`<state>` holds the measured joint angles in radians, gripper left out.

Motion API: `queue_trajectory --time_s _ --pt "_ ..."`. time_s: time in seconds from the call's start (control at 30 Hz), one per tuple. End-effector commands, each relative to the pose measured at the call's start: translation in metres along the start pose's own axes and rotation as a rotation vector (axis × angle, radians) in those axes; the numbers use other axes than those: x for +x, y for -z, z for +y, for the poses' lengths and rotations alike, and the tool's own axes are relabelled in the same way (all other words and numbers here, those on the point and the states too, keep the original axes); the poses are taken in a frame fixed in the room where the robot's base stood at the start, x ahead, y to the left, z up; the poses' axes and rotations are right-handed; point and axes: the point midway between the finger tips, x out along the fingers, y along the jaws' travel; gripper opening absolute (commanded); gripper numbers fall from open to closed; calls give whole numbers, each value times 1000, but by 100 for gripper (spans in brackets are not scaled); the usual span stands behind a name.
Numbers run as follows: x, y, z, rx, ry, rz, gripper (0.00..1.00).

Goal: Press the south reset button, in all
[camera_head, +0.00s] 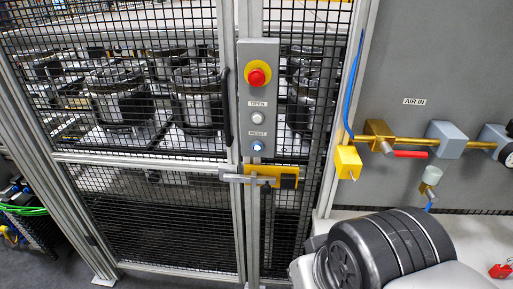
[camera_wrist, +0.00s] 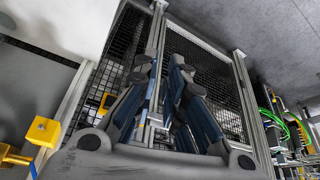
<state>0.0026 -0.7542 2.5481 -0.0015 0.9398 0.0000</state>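The reset button (camera_head: 257,146) is a small round button with a blue glow, under the label RESET, low on a grey control panel (camera_head: 245,85). A pale button (camera_head: 257,118) labelled OPEN sits above it, and a red mushroom button (camera_head: 257,77) on a yellow ring is at the top. My gripper (camera_wrist: 162,66) shows in the wrist view with a narrow gap between its fingers and nothing held. It is apart from the panel. In the wrist view I cannot make out the reset button.
A yellow door latch (camera_head: 272,176) with a bar sits just below the panel on the mesh fence. To the right are a yellow box (camera_head: 348,162), brass air pipe with red handle (camera_head: 410,154) and blue hose (camera_head: 354,85). Green cables (camera_head: 24,210) lie at far left.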

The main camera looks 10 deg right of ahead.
Motion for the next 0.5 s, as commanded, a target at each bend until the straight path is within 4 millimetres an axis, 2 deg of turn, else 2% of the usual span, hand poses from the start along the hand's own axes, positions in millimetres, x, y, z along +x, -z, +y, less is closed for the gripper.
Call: queue_trajectory --time_s 0.13,0.5 --pt "0 0 0 0 0 0 0" --pt "0 0 0 0 0 0 0"
